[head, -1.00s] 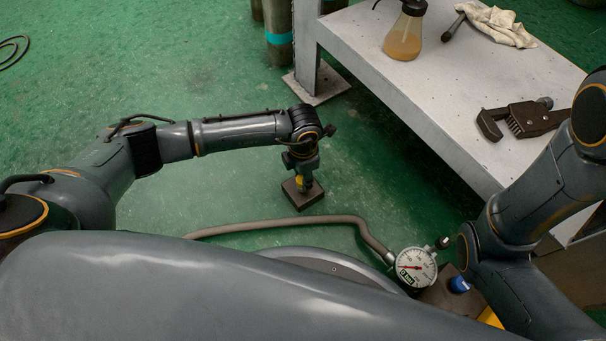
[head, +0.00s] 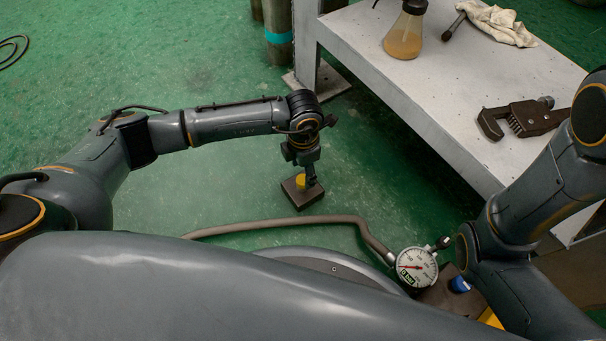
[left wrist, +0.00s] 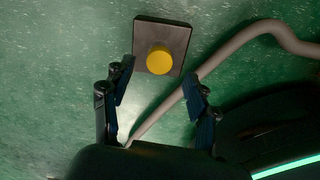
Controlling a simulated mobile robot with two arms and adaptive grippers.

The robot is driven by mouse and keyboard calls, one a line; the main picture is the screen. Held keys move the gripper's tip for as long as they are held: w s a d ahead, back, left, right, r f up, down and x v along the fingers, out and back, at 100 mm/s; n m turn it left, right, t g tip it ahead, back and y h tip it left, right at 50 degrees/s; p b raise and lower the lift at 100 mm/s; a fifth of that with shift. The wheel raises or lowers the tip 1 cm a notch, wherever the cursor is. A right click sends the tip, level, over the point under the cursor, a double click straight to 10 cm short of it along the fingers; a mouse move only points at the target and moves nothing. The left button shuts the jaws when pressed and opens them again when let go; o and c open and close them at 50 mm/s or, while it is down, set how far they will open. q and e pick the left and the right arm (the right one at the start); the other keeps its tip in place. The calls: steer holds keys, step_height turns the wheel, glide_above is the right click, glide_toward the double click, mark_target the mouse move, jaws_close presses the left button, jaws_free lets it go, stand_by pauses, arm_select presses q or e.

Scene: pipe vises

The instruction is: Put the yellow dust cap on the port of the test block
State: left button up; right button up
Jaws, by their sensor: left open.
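The yellow dust cap (head: 301,180) sits on the upper face of the dark test block (head: 311,199), which lies on the green floor. In the left wrist view the cap (left wrist: 159,61) shows as a round yellow disc toward one edge of the square block (left wrist: 155,32). No port shows; any port under the cap is hidden. My left gripper (left wrist: 160,84) is open and empty, its two fingers spread wide and apart from the cap. In the head view the gripper (head: 308,169) hangs just above and beside the cap. My right gripper is not in view.
A grey hose (head: 290,222) runs across the floor near the block to a pressure gauge (head: 416,266). A light workbench (head: 400,90) stands at right with a flask (head: 405,35), a rag (head: 500,25) and a pipe tool (head: 525,117). The floor left of the block is clear.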

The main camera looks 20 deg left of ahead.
mark_target(303, 179)
arm_select(q)
step_height(303, 179, up, 8)
stand_by(0.7)
